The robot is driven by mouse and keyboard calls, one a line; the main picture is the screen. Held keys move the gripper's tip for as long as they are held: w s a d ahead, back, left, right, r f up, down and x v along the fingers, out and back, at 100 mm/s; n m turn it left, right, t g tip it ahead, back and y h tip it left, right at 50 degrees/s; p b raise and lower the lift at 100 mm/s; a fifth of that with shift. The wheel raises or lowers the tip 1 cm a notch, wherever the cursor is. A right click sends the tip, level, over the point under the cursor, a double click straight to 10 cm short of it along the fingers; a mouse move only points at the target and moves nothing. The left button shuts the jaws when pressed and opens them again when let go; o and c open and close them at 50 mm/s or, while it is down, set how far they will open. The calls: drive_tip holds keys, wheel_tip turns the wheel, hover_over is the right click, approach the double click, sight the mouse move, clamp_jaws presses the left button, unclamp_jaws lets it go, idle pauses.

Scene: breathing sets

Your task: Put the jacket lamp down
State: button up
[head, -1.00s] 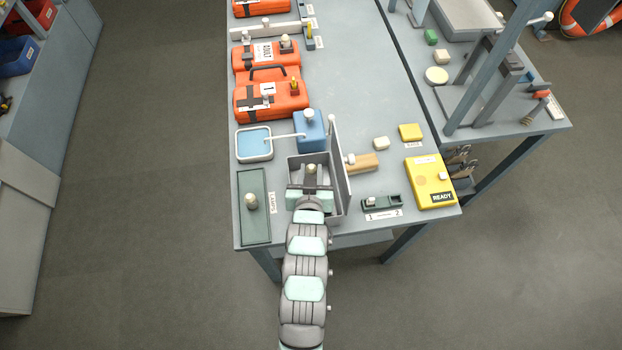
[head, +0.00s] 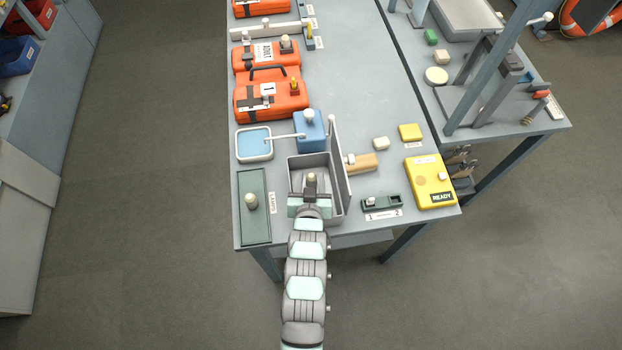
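My gripper (head: 311,190) is over the near part of an open grey box (head: 294,170), pointing away from the table's front edge. A small dark piece with a pale beige knob, seemingly the jacket lamp (head: 311,178), stands between its fingers and moves with it. The fingers look shut on it, though they are small and partly hidden. I cannot tell whether the lamp touches the box floor. A similar beige-knobbed piece (head: 251,201) stands in the dark green tray (head: 256,232) to the left, beside a label that seems to read LAMPS.
The box's raised lid (head: 340,165) stands on its right. A blue container (head: 309,130) and a blue-topped dish (head: 254,144) are behind. A green fixture (head: 382,203) and a yellow READY case (head: 430,182) lie to the right. Orange cases (head: 270,98) fill the far left.

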drive_tip(key=shift+o, duration=0.8)
